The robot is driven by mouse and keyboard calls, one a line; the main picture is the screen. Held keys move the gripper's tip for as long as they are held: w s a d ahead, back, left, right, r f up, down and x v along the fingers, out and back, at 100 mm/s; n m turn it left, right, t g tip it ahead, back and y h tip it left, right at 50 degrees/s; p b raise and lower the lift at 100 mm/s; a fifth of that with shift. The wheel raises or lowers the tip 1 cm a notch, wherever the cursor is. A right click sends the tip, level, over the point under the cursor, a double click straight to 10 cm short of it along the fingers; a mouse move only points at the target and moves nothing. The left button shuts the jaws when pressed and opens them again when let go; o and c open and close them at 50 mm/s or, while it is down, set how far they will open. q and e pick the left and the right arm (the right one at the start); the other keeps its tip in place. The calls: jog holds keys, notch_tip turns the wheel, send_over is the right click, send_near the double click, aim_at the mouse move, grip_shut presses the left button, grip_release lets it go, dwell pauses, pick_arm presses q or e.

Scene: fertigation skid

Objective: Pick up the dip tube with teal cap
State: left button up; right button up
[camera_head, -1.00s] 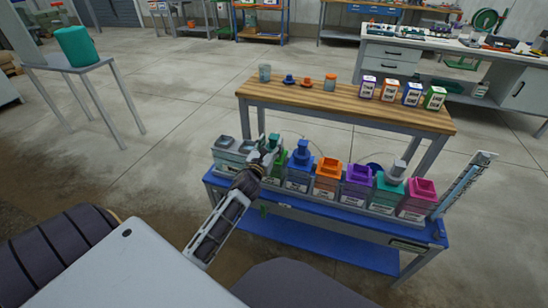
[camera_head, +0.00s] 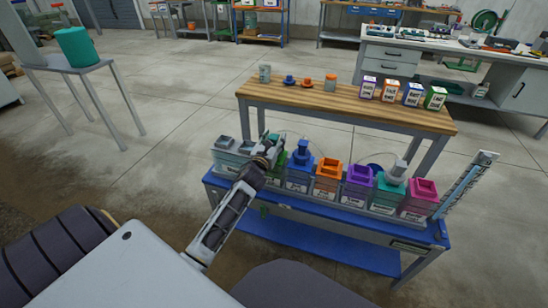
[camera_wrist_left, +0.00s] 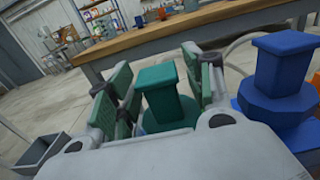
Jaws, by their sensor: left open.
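The dip tube's teal-green cap (camera_wrist_left: 162,95) stands upright in the left wrist view, a square post on a wider collar. Its tube is hidden below. My left gripper (camera_wrist_left: 160,92) is open, with one green-padded finger on each side of the cap. I cannot tell whether either finger touches it. In the head view my left gripper (camera_head: 272,148) is over the left part of the row of tanks and hides most of the cap. My right gripper is not in view.
A blue cap (camera_wrist_left: 280,75) stands close to the right of the gripper; it also shows in the head view (camera_head: 302,150). Orange (camera_head: 328,170) and purple (camera_head: 359,174) tanks continue the row on the blue bench (camera_head: 320,243). A wooden table (camera_head: 345,105) stands behind.

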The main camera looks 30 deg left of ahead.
pick_arm(q)
jog(key=shift+c, duration=0.4)
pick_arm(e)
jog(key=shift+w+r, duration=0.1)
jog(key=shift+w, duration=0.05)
pick_arm(q)
jog(key=c, duration=0.5)
grip_shut()
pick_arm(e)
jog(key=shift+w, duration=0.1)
